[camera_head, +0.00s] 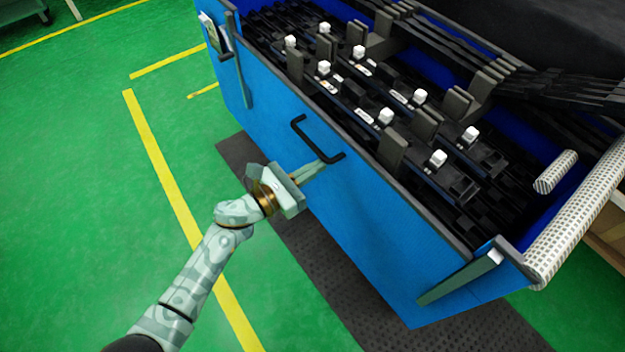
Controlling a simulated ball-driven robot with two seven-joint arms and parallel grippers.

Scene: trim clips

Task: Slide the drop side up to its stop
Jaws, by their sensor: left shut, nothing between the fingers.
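The drop side (385,235) is the blue front panel of a large crate, with a dark top edge. A black bar handle (318,140) is fixed to its outer face near the top. Grey-green upright guides stand at its left end (238,68) and right end (460,277). Its top edge runs close to the tops of these guides; I cannot tell whether it sits at a stop. My left gripper (322,163) is shut and empty, its fingertips by the lower right end of the handle. Whether they touch it is unclear. My right gripper is out of view.
The crate holds dark trim parts with several white clips (383,117). A white perforated roll (580,215) lies along its right end, with a smaller one (556,172) inside. A dark mat (340,285) lies under the crate's front. Green floor with yellow lines (170,190) is clear at left.

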